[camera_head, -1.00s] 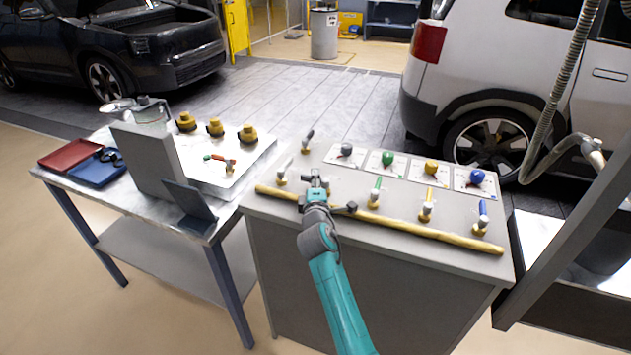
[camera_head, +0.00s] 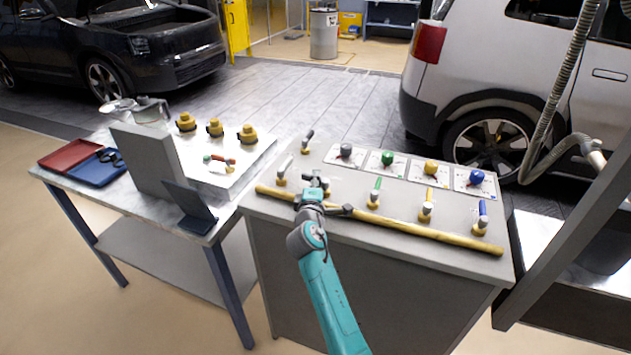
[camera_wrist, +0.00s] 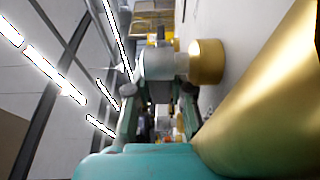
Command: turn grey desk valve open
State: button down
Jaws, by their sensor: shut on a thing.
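The grey desk valve is mostly hidden behind my gripper (camera_head: 316,182) in the head view; a bit of its brass base (camera_head: 328,190) shows at the right. In the wrist view a grey valve body (camera_wrist: 160,64) sticks out from a round brass base (camera_wrist: 207,62). My gripper (camera_wrist: 158,108) is shut on the valve's handle, between its two fingers. The grey knob (camera_head: 346,150) stands on its white plate behind the valve. How far the handle is turned cannot be told.
A brass pipe (camera_head: 430,233) runs along the desk front, close beside my gripper. Green (camera_head: 377,187), yellow (camera_head: 429,198) and blue (camera_head: 483,210) valve handles stand to the right. A pale-handled valve (camera_head: 283,170) and a dark-handled valve (camera_head: 308,138) stand to the left.

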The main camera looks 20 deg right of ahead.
jog(key=m+g+h, duration=0.2)
jog(key=h, duration=0.1)
jog(key=m+h, duration=0.1)
jog(key=shift+w+d+m+g+h, duration=0.25)
jog(key=shift+w+m+g+h, duration=0.05)
jog(key=shift+w+g+h, duration=0.1)
jog(key=shift+w+d+m+g+h, duration=0.1)
jog(key=shift+d+m+g+h, duration=0.2)
jog(key=shift+m+g+h, duration=0.75)
jog(key=shift+d+m+g+h, duration=0.25)
jog(key=shift+m+g+h, duration=0.65)
jog(key=shift+g, duration=0.25)
jog(key=shift+g+h, duration=0.25)
jog(key=shift+g, duration=0.05)
jog(key=c, duration=1.3)
grip_release()
jog(key=v, duration=1.2)
jog(key=shift+f, duration=0.1)
